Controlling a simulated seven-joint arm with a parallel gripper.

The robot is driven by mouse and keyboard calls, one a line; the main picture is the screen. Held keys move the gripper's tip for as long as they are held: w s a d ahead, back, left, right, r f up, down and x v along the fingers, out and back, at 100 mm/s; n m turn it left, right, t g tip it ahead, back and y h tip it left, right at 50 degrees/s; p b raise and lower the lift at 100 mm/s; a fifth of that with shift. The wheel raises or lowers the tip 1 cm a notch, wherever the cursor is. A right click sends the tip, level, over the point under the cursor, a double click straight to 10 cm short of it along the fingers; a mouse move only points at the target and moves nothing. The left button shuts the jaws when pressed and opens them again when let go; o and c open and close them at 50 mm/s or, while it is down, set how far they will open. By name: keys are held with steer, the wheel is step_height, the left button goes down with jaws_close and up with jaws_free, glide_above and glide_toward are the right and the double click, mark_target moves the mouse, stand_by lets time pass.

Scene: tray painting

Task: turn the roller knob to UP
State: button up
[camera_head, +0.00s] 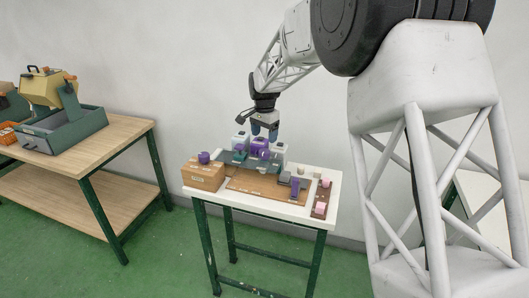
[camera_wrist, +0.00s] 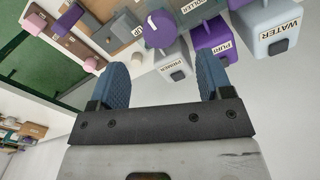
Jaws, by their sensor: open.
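A round purple knob (camera_wrist: 158,29) with a thin white mark shows at the top middle of the wrist view. An "UP" label (camera_wrist: 138,31) is just left of it and a "ROLLER" label (camera_wrist: 190,5) is above right. I cannot tell exactly where the mark points. My gripper (camera_wrist: 163,68) is open, with its two blue fingers apart and nothing between them. The knob appears beyond the fingertips, between their lines, not touched. In the head view my gripper (camera_head: 264,134) points down over the back of the small white table, close to the purple parts there.
Boxes labelled "PRIMER" (camera_wrist: 180,62), purple (camera_wrist: 213,42) and "WATER" (camera_wrist: 275,28) stand close to the fingers. A cardboard box (camera_head: 203,175) is on the small table's left; pink blocks (camera_head: 322,194) are on its right. A wooden bench (camera_head: 90,150) stands further left.

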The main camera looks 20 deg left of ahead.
mark_target(264, 151)
steer(key=shift+f, duration=0.1)
stand_by(0.3)
steer(key=shift+f, duration=3.8)
steer(key=c, duration=0.9)
